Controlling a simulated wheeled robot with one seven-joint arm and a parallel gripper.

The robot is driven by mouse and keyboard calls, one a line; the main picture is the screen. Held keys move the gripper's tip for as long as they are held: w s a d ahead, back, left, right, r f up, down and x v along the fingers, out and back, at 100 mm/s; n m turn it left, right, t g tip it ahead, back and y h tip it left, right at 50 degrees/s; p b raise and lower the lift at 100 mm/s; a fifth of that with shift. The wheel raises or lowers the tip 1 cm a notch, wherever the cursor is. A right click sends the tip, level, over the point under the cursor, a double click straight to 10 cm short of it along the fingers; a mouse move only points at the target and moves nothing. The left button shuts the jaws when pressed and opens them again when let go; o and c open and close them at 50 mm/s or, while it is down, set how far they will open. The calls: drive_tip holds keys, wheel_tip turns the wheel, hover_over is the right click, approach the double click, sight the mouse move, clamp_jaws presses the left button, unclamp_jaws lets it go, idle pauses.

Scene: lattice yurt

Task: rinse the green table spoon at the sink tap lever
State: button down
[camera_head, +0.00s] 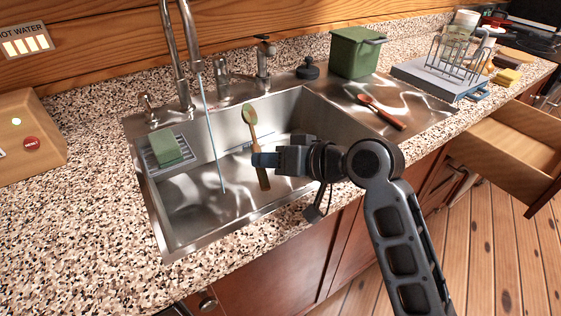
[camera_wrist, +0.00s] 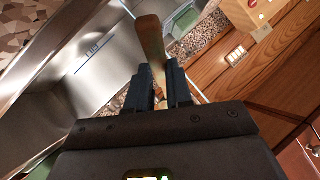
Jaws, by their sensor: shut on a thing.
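In the wrist view the brown handle (camera_wrist: 151,40) stands out from between my gripper's fingers (camera_wrist: 160,80); the green bowl is not visible there. The chrome tap (camera_head: 184,60) stands behind the sink. A thin water stream (camera_head: 212,130) falls from it into the basin, left of the spoon and apart from it in the picture. A small chrome lever (camera_head: 150,110) stands left of the tap base.
A green sponge (camera_head: 166,146) lies on a rack at the sink's left. A red spoon (camera_head: 382,112) lies on the drainboard, near a green bin (camera_head: 356,52) and a wire rack (camera_head: 462,56). An open drawer (camera_head: 510,150) juts out at right. The counter front-left is clear.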

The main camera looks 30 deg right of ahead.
drive_tip(key=w+a+f+b, duration=0.1)
drive_tip(key=w+a+f, duration=0.1)
drive_tip(key=w+a, duration=0.4)
drive_tip(key=shift+w+a+b, duration=0.25)
drive_tip(key=shift+w+b, duration=0.15)
drive_tip(key=shift+w, duration=0.1)
drive_tip(key=shift+w+d, duration=0.1)
idle(0.7)
drive_tip(key=shift+w+d, duration=0.35)
drive_tip(key=shift+s+a+r, duration=0.1)
drive_tip(key=shift+s+a, duration=0.05)
drive_tip(key=shift+a, duration=0.05)
drive_tip(key=shift+s+a+p, duration=0.25)
drive_tip(key=shift+s+p, duration=0.05)
drive_tip(key=shift+p, duration=0.15)
drive_tip(key=shift+w+d, duration=0.1)
drive_tip(key=shift+w+d, duration=0.35)
idle(0.3)
